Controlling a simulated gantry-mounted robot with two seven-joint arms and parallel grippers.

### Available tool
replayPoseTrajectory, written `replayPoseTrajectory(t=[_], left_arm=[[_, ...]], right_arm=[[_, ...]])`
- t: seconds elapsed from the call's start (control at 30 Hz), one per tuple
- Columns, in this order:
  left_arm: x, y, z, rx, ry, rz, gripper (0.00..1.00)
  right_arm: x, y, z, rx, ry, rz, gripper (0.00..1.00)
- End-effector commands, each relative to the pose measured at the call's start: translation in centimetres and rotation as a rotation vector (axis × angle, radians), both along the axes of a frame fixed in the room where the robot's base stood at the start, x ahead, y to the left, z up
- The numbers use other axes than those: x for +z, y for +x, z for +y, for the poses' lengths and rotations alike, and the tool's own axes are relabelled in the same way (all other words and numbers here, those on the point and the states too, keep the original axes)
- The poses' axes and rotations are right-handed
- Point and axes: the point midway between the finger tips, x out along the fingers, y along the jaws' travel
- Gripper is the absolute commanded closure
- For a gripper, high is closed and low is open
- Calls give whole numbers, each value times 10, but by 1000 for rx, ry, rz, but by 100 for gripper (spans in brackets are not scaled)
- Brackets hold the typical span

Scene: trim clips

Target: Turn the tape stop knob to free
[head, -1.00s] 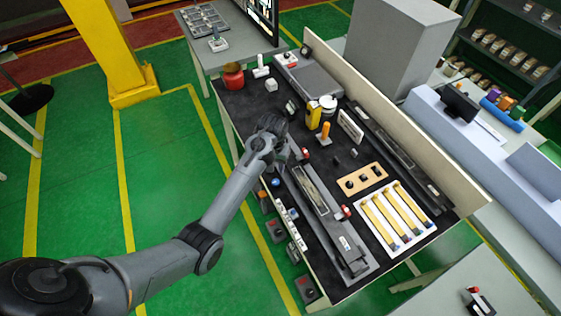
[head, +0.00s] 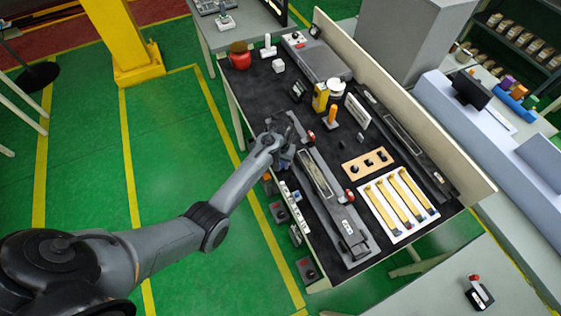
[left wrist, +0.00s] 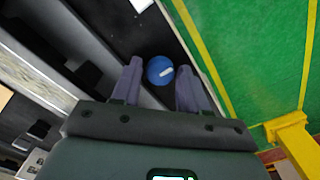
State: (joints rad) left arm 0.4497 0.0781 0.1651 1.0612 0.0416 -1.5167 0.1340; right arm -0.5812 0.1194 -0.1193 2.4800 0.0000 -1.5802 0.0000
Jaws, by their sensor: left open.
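A round blue knob (left wrist: 160,71) with a white pointer mark shows in the left wrist view, on the dark bench top near its edge. My left gripper (head: 285,157) is over the bench's near left edge, beside the long grey fixture (head: 335,212). In the left wrist view its two fingers are open, one to each side of the blue knob in the picture. I cannot tell whether they touch it or how far above it they are. In the head view my gripper hides the knob. My right gripper is not in view.
Red knobs (head: 349,195) sit along the grey fixture. A wooden block with black knobs (head: 369,161) and a white tray of yellow strips (head: 399,236) lie to its right. A yellow bottle (head: 320,98) stands behind. Several small boxes (head: 304,270) line the front edge.

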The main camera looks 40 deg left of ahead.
Motion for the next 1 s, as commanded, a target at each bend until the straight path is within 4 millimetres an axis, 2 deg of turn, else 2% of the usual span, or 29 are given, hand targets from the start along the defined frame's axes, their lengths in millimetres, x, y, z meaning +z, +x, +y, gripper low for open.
replayPoseTrajectory(t=[0.27,0.53,0.77,1.0], left_arm=[[-1,0,0,0,0,0,56],[-1,0,0,0,0,0,98],[0,0,0,-18,0,1,98],[2,0,1,-116,0,2,98]], right_arm=[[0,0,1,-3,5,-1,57],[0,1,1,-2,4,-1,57],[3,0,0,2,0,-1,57],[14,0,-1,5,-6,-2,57]])
